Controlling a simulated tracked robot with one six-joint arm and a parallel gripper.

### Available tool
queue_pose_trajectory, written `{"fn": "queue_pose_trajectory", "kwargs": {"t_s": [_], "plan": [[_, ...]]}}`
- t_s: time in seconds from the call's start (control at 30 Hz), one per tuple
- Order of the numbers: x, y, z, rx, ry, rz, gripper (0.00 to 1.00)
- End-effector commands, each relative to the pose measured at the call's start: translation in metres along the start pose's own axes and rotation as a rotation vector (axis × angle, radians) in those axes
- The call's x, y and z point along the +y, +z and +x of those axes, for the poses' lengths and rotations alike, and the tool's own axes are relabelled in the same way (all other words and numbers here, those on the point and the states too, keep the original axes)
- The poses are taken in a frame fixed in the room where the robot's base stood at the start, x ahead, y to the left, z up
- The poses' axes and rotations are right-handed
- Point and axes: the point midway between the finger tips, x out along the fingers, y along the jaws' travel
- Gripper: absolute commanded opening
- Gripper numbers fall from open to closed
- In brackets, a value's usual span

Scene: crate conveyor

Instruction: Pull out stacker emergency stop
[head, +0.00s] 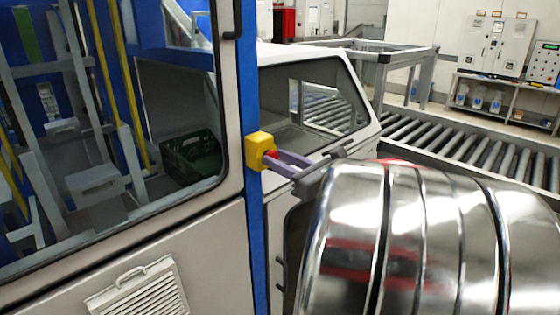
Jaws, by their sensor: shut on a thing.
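The stacker emergency stop is a yellow box (258,150) with a red button (271,155) on its right side. It is mounted on a blue upright post (253,210) of the stacker housing. My gripper (280,158) reaches it from the right, with its grey-purple fingers at the red button. The fingers are shut on the button and hide part of it. The large shiny metal cylinder at the right belongs to my arm and hides what is behind it. I cannot tell how far out the button stands.
The stacker's windowed housing (120,235) fills the left, with a dark green crate (192,157) inside. A roller conveyor (470,145) runs across the back right. Control cabinets (497,47) and a shelf (507,100) with bottles stand along the far wall.

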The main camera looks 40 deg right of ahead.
Motion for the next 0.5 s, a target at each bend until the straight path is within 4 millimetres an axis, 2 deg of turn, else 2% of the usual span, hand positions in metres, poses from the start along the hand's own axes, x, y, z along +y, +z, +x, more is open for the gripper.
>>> {"fn": "queue_pose_trajectory", "kwargs": {"t_s": [0.27, 0.5], "plan": [[-0.001, 0.0, -0.013, 0.0, -0.002, 0.0, 0.0], [-0.001, 0.0, -0.013, 0.0, -0.001, 0.0, 0.0]]}}
